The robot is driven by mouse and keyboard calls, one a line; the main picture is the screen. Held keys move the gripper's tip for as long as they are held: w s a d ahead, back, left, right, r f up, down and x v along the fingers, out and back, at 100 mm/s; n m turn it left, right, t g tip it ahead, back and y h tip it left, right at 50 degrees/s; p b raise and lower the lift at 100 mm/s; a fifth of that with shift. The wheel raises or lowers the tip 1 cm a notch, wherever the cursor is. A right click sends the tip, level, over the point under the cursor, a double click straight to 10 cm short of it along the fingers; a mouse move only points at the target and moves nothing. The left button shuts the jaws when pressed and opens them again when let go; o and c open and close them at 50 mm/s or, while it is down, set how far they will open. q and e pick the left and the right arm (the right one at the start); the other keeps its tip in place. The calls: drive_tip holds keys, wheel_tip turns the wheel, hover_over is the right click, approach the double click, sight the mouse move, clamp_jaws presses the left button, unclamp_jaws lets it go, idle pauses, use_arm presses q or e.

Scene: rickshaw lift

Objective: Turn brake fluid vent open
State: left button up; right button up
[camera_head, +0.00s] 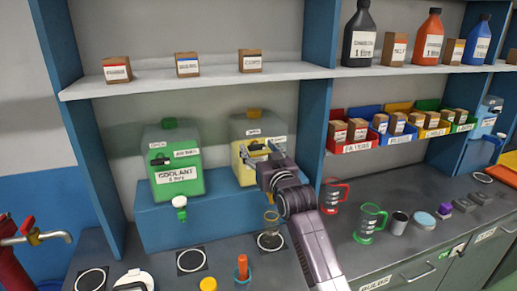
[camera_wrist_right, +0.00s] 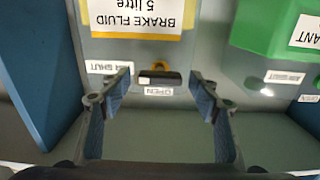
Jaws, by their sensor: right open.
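The brake fluid container (camera_head: 241,131) is pale with a yellow lower front, on the blue shelf step. It also shows upside down in the right wrist view (camera_wrist_right: 205,22). Its vent (camera_wrist_right: 160,76) has a black bar lying level in front of a yellow part. A SHUT label (camera_wrist_right: 108,68) lies off the bar's left end and an OPEN label (camera_wrist_right: 158,91) on its long side. My right gripper (camera_head: 262,150) is at the container's front; in the wrist view its open fingers (camera_wrist_right: 160,90) stand either side of the bar, apart from it. My left gripper is not in view.
A green coolant container (camera_head: 175,190) stands to the left, with a tap below. A glass (camera_head: 271,222) stands below my right gripper. A blue upright (camera_head: 314,130) is close on the right.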

drive_tip(key=shift+c, duration=0.7)
drive_tip(key=c, duration=1)
drive_tip(key=shift+n, duration=0.3)
drive_tip(key=n, duration=0.3)
drive_tip(key=shift+n, duration=0.3)
drive_tip(key=n+p, duration=0.1)
drive_tip(key=n, duration=0.3)
drive_tip(key=n+p, duration=0.1)
drive_tip(key=n, duration=0.4)
drive_tip(key=shift+a+n, duration=0.15)
drive_tip(key=shift+n, duration=0.25)
drive_tip(key=shift+f+n+p, duration=0.15)
drive_tip(key=shift+n+p, duration=0.55)
drive_tip(key=shift+n, duration=1.2)
